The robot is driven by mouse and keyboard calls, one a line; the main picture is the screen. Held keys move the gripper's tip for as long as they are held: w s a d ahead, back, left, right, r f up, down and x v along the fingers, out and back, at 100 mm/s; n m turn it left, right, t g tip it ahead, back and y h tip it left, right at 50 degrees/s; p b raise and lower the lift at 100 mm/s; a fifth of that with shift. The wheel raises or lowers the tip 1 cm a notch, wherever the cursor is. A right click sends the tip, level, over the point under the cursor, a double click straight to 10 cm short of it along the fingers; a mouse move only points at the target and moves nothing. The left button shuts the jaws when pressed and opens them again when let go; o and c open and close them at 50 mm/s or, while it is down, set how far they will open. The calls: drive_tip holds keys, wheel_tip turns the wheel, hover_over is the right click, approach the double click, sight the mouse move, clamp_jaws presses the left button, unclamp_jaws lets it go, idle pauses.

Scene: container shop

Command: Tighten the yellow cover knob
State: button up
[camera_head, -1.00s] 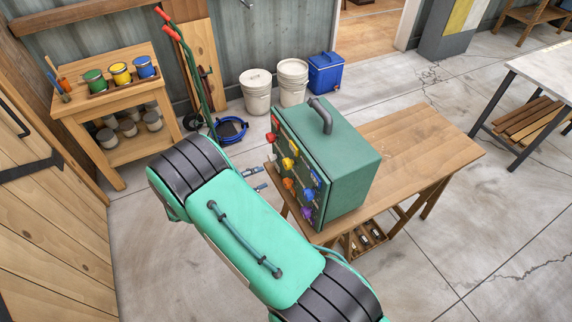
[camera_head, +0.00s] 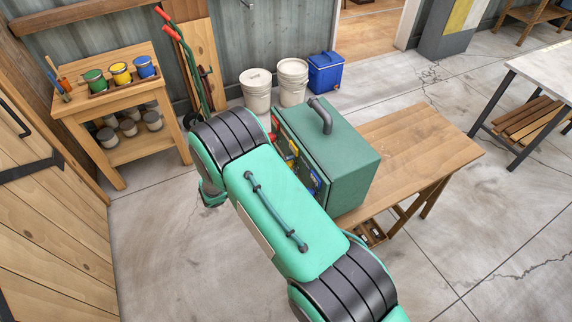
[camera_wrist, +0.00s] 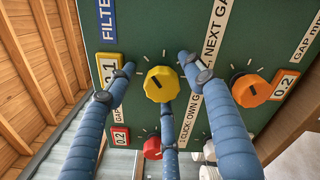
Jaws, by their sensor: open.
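The yellow cover knob (camera_wrist: 161,84) sits on the dark green panel (camera_wrist: 142,20) of the box, in the middle of the wrist view. It is faceted with a dark pointer mark. My gripper (camera_wrist: 158,79) is open, its three blue fingers spread around the knob: one tip to the left, one to the upper right, one just below. The lower tip is close to the knob's edge; whether it touches I cannot tell.
An orange knob (camera_wrist: 250,90) lies right of the right finger, and a red knob (camera_wrist: 152,148) is beside the lower finger. The wooden table (camera_head: 420,150) is bare right of the box. A paint shelf (camera_head: 125,110) and white buckets (camera_head: 292,80) stand behind.

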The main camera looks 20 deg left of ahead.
drive_tip(key=c, duration=1.2)
drive_tip(key=shift+o, duration=0.2)
drive_tip(key=shift+f+n, duration=0.1)
drive_tip(key=shift+n, duration=0.7)
